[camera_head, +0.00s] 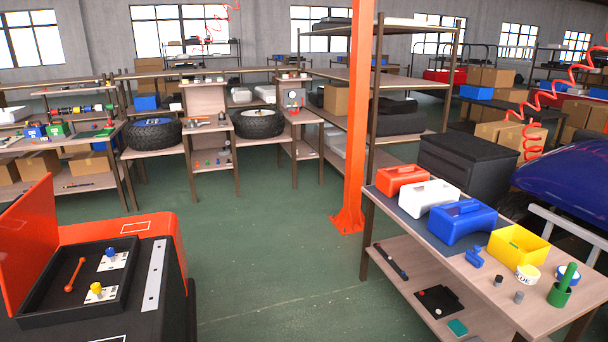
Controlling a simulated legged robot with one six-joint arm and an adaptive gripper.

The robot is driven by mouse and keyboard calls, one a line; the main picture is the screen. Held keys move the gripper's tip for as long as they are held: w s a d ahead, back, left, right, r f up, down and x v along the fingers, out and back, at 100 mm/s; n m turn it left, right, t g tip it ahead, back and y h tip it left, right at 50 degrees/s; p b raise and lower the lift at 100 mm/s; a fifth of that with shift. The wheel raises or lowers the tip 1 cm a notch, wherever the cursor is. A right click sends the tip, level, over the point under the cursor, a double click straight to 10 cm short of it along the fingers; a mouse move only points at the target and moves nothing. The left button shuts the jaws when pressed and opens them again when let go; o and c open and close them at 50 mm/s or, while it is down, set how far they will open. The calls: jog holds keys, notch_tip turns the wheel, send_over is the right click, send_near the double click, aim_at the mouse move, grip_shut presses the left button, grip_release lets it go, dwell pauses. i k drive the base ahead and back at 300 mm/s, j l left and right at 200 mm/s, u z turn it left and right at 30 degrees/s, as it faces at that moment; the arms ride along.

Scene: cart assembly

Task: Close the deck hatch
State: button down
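The deck hatch (34,238) is an orange panel at the left edge. It stands open, raised steeply along the left side of a black recessed tray. The tray (35,317) is set in the top of an orange and black cart (172,235). In the tray lie an orange bar with rounded ends (75,275), a blue knob on a white plate (111,252) and a yellow knob on a white plate (97,289). The hatch's left part is cut off by the picture edge. My gripper is not in view.
A wooden table (384,218) at right holds red, white and blue carriers, a yellow bin (517,246) and small parts. An orange post (358,120) stands beyond it. Benches with tires line the back. Green floor (270,250) between cart and table is clear.

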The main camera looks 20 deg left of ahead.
aim_at(29, 233)
jog(key=i+j+u, duration=0.2)
jog(key=i+u, duration=0.65)
jog(key=i+l+u, duration=0.15)
jog(key=i+u, duration=0.25)
jog(key=i, duration=0.15)
jog(key=i+u, duration=0.35)
jog(key=u, duration=0.15)
jog(key=i+u, duration=0.5)
jog(key=i+l+u, duration=0.2)
jog(key=u, duration=0.3)
